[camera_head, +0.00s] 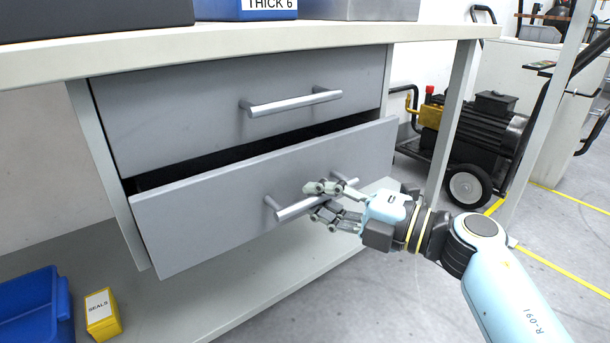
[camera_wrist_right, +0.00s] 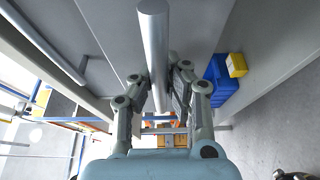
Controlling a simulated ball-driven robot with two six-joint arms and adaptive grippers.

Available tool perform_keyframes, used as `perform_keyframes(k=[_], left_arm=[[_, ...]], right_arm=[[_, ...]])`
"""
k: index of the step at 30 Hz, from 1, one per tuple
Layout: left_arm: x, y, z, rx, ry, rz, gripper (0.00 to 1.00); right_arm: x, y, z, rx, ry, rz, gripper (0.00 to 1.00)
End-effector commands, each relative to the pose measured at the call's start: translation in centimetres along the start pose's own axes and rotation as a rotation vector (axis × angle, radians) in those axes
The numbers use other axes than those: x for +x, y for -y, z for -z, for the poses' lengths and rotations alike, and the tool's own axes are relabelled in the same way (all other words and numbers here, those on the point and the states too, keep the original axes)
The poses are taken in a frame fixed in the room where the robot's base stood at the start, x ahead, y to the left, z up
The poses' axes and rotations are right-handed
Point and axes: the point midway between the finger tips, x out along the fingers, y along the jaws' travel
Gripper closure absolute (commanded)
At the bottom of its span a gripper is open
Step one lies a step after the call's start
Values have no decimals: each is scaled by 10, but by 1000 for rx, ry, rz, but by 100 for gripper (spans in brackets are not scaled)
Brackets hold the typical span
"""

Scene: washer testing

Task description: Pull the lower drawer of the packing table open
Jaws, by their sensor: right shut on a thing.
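The packing table (camera_head: 430,30) has two grey drawers. The lower drawer (camera_head: 190,220) stands partly open, with a dark gap along its top edge. The upper drawer (camera_head: 180,110) is closed. My right gripper (camera_head: 320,200) is shut on the lower drawer's bar handle (camera_head: 292,210), one finger above and one below it. In the right wrist view the handle (camera_wrist_right: 153,45) runs between the two fingers. The left gripper is not in view.
A blue bin (camera_head: 35,310) and a yellow seals box (camera_head: 102,315) sit on the lower shelf at left. A blue bin labelled THICK 6 (camera_head: 245,10) is on the tabletop. A wheeled black machine (camera_head: 475,130) stands at right. The floor in front of the drawer is clear.

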Motion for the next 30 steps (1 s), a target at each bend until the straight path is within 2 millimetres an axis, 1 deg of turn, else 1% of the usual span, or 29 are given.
perform_keyframes(k=[1,5,7,11,14,15,18,21,25,30], left_arm=[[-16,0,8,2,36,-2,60],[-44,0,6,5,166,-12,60],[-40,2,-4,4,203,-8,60],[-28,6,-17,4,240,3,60],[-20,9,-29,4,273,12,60],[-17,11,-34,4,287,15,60],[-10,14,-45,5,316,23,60],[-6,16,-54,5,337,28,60],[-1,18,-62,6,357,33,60],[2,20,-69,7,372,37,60]], right_arm=[[-9,-6,3,-1,1,0,100],[-31,-6,12,-1,1,0,100],[-42,-5,17,-1,0,0,100],[-67,-5,27,0,0,1,100],[-91,-5,37,0,-1,2,100],[-103,-5,42,0,-1,3,100],[-129,-4,53,0,-1,2,100],[-152,-3,62,1,-1,3,100],[-174,-2,72,2,0,1,100],[-190,-2,78,1,0,-2,100]])
